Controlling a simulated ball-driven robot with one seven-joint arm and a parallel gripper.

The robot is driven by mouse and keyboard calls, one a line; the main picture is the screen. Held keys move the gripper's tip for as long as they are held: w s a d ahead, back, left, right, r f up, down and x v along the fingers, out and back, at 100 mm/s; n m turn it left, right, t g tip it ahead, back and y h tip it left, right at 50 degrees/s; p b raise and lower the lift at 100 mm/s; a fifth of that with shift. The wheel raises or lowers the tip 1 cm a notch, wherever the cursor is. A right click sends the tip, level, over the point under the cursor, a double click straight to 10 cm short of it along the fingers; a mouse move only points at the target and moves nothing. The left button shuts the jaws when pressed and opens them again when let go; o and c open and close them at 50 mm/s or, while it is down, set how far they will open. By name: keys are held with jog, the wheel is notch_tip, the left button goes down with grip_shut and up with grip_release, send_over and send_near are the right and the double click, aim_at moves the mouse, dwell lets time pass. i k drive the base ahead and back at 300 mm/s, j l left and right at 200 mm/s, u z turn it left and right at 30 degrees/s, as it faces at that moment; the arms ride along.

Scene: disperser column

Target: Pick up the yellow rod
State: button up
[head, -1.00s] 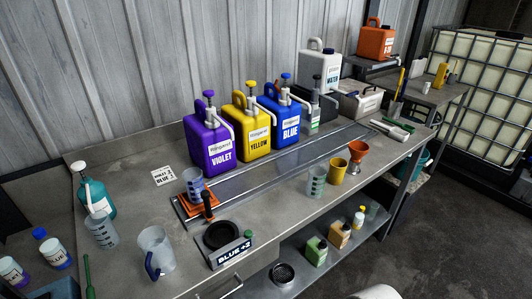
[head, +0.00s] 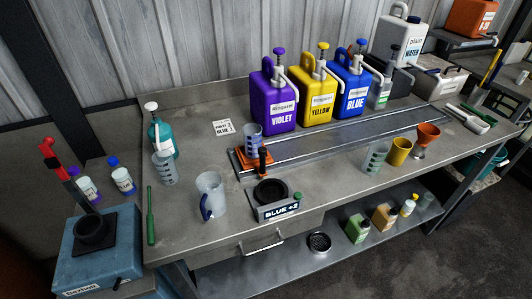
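A thin yellow rod (head: 491,67) stands tilted at the far right end of the steel bench (head: 335,200), beside the grey-white bin (head: 440,84). Its lower end is small and hard to make out, so I cannot tell what it rests in. My gripper is not in view.
Violet (head: 272,98), yellow (head: 318,90) and blue (head: 354,84) pump jugs line the back of the bench. Cups and an orange funnel (head: 427,135) stand nearer the front right. A blue box (head: 100,260) stands at the left. Dark floor (head: 460,240) lies open at the lower right.

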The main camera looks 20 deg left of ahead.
aim_at(493, 62)
jog(key=i+l+z, duration=0.1)
jog(key=i+l, duration=0.35)
jog(key=i+l+z, duration=0.1)
jog(key=i+l, duration=0.3)
jog(key=i, duration=0.2)
jog(key=i+l+z, duration=0.1)
jog(key=i+l, duration=0.25)
jog(key=i, duration=0.2)
jog(key=u, duration=1.9)
jog(key=z, duration=1.9)
